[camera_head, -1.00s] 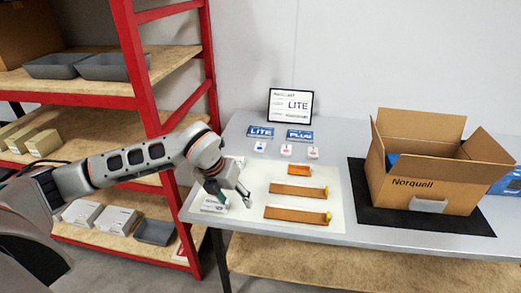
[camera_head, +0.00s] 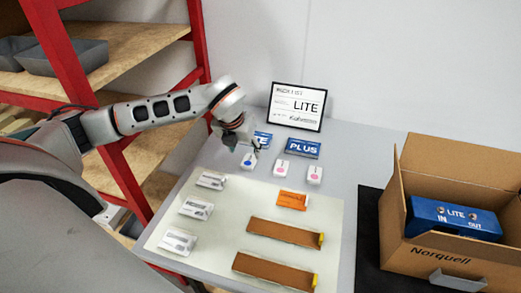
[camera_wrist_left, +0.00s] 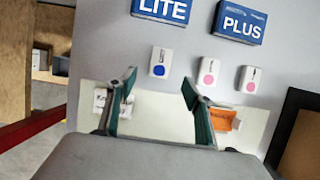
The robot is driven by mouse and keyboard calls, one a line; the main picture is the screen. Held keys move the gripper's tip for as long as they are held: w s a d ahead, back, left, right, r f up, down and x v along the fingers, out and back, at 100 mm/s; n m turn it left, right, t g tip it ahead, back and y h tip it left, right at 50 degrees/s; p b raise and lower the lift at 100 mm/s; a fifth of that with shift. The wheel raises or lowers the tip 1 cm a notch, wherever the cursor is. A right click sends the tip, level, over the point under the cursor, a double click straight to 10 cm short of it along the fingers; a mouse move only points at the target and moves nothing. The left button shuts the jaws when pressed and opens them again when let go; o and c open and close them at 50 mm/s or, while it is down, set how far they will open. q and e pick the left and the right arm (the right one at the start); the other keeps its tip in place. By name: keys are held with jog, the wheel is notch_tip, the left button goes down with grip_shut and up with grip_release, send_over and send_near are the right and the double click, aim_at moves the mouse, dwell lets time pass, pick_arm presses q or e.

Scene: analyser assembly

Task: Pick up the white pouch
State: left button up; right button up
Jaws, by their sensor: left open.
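Three white pouches with grey print lie in a column on the left of the pale mat (camera_head: 215,240): a back one (camera_head: 211,180), a middle one (camera_head: 196,207) and a front one (camera_head: 178,241). I cannot tell which one is meant. My left gripper (camera_head: 252,146) is above the table behind them, near a white blue-dot box (camera_head: 249,161). In the left wrist view its fingers (camera_wrist_left: 158,84) are spread and empty, and that blue-dot box (camera_wrist_left: 161,62) shows beyond them. One white pouch (camera_wrist_left: 101,98) is partly hidden by the left finger. My right gripper is not in view.
Two pink-dot boxes (camera_head: 281,168) (camera_head: 315,175) stand right of the blue-dot one. An orange packet (camera_head: 292,200) and two brown strips (camera_head: 285,233) (camera_head: 274,271) lie on the mat. An open carton (camera_head: 445,255) holding a blue LITE unit (camera_head: 452,216) stands right.

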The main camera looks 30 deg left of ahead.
aim_at(249, 160)
pick_arm(q)
jog(key=x, duration=0.2)
jog(key=shift+w+f, duration=0.2)
jog(key=x, duration=0.4)
jog(key=shift+w+f, duration=0.15)
jog(key=shift+w, duration=0.05)
jog(key=shift+w+a+f, duration=0.1)
jog(key=shift+w+f, duration=0.1)
jog(key=shift+f, duration=0.15)
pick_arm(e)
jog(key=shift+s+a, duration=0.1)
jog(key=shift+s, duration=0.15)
pick_arm(q)
jog(key=c, duration=1)
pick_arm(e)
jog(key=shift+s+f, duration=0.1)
